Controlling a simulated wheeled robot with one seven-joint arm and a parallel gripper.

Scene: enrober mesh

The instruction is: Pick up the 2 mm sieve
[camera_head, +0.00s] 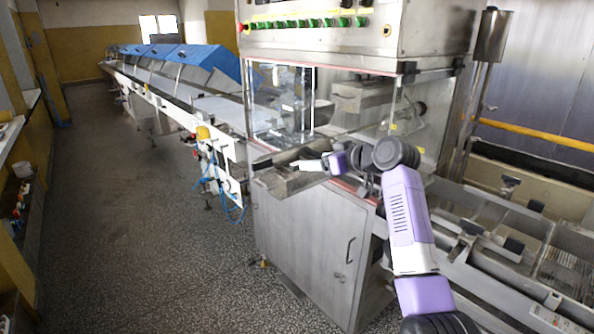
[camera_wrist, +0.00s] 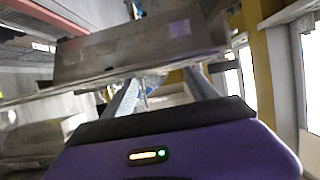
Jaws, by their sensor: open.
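I cannot make out a 2 mm sieve for certain in either view. My gripper (camera_head: 312,165) reaches left from my purple arm, over a shallow metal tray (camera_head: 287,182) on the front of the machine. In the wrist view, my gripper (camera_wrist: 160,90) shows two grey fingers spread apart, with no object clearly held between them. A grey metal part (camera_wrist: 140,50) with a straight lower edge crosses the view beyond the fingers. Whether it touches them cannot be told.
The steel machine cabinet (camera_head: 308,240) stands below the tray. A glazed housing (camera_head: 283,100) rises behind my gripper. A long conveyor line with blue covers (camera_head: 190,62) runs to the back left. The speckled floor (camera_head: 130,210) at left is clear.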

